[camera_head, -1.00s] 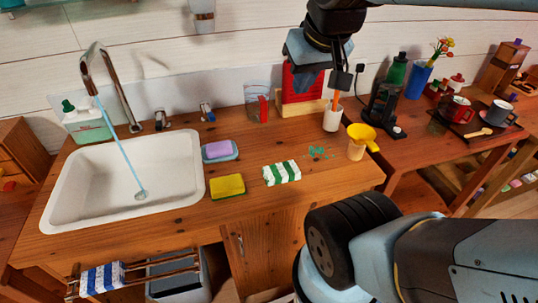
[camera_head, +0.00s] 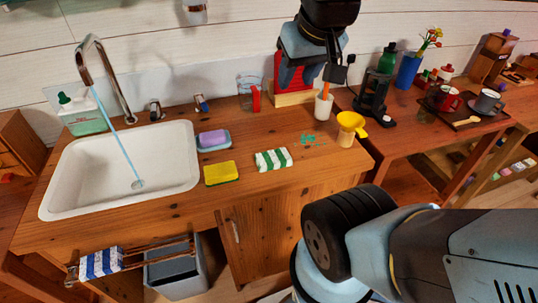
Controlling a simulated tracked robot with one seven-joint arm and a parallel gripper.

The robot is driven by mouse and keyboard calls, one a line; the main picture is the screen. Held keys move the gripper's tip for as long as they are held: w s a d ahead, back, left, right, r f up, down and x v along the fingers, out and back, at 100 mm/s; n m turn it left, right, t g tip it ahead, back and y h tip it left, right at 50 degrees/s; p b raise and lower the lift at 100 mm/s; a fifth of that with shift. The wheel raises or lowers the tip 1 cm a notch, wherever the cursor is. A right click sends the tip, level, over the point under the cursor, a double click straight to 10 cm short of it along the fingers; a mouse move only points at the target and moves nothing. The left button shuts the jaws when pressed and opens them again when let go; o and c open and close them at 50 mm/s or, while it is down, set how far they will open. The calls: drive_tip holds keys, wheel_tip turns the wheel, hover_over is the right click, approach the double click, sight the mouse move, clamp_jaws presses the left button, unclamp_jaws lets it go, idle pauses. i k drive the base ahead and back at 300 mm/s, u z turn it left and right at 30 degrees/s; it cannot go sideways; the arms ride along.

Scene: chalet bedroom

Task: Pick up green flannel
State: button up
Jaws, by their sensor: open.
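The green flannel (camera_head: 273,159) is a small folded cloth with green and white stripes. It lies flat on the wooden counter (camera_head: 280,188), to the right of a yellow sponge (camera_head: 221,173). My gripper (camera_head: 334,76) hangs above the back of the counter, up and to the right of the flannel and well apart from it. It is open and holds nothing that I can see. Its fingers are small and dark in this view. Nothing hides the flannel.
Left of the flannel are a purple soap on a blue dish (camera_head: 213,140) and a white sink (camera_head: 70,180) with running water. A white cup (camera_head: 323,106) with an orange stick stands below my gripper. A yellow funnel (camera_head: 350,125) stands near the counter's right edge. Turquoise bits (camera_head: 308,138) lie behind the flannel.

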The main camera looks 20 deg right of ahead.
sight(278, 158)
drive_tip(key=u, duration=0.05)
drive_tip(key=k, duration=0.4)
drive_tip(key=z, duration=0.95)
drive_tip(key=i, duration=0.1)
drive_tip(key=u, duration=2.6)
drive_tip(key=k, duration=0.55)
drive_tip(key=z, duration=3.2)
drive_tip(key=k, duration=0.1)
drive_tip(key=u, duration=1.3)
drive_tip(key=i, duration=0.5)
drive_tip(key=u, duration=0.15)
